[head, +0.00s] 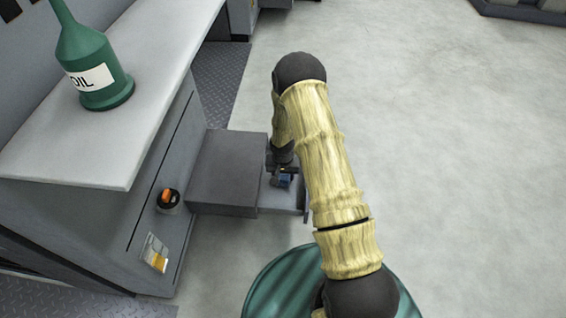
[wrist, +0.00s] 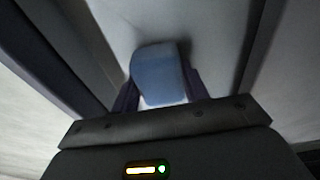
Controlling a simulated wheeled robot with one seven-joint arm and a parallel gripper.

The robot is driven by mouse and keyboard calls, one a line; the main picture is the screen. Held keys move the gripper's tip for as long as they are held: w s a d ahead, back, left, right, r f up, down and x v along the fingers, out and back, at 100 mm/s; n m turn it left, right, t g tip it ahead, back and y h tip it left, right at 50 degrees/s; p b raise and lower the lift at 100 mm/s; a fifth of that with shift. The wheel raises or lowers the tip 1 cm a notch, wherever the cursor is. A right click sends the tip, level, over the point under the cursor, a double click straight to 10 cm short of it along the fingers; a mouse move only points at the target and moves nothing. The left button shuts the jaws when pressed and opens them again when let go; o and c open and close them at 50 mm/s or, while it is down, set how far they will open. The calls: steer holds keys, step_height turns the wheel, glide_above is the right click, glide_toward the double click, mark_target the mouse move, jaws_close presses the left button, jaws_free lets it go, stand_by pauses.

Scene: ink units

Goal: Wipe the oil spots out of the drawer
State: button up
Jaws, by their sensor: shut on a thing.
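The drawer (head: 290,199) is pulled out from a grey cabinet, low down, in the middle of the head view. My gripper (head: 283,178) is down at the drawer's open part. It is shut on a blue cloth or pad (wrist: 158,72), which shows between the fingers in the wrist view. The cloth also shows as a small blue patch in the head view (head: 285,181). The wrist view is dark and blurred, with pale drawer surface and walls around the cloth. I cannot make out any oil spots. My arm hides part of the drawer's right side.
A green oil can (head: 95,75) stands on the grey counter (head: 150,85). A dark grey block-like cover (head: 226,170) sits over the drawer's cabinet side. A round holder with an orange thing (head: 168,198) is on the cabinet front. A green drum (head: 275,285) stands near. The floor at right is clear.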

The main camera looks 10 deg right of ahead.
steer(key=r, duration=0.2)
steer(key=r+p, duration=0.1)
steer(key=shift+w+d, duration=0.2)
steer(key=shift+w, duration=0.05)
steer(key=r+p, duration=0.3)
steer(key=shift+w, duration=0.2)
steer(key=shift+a+r, duration=0.2)
steer(key=shift+r, duration=0.15)
steer(key=shift+s+a+r+p, duration=0.15)
steer(key=shift+r+p, duration=0.2)
steer(key=shift+p, duration=0.2)
steer(key=shift+d, duration=0.35)
steer(key=s+r+n+p, duration=0.1)
steer(key=r+p, duration=0.5)
steer(key=r, duration=0.6)
steer(key=s+r+n+p, duration=0.2)
steer(key=r+p, duration=0.4)
steer(key=r, duration=0.7)
steer(key=shift+s+r+n, duration=0.2)
steer(key=shift+r+n, duration=0.1)
steer(key=shift+n, duration=0.1)
steer(key=shift+d, duration=0.1)
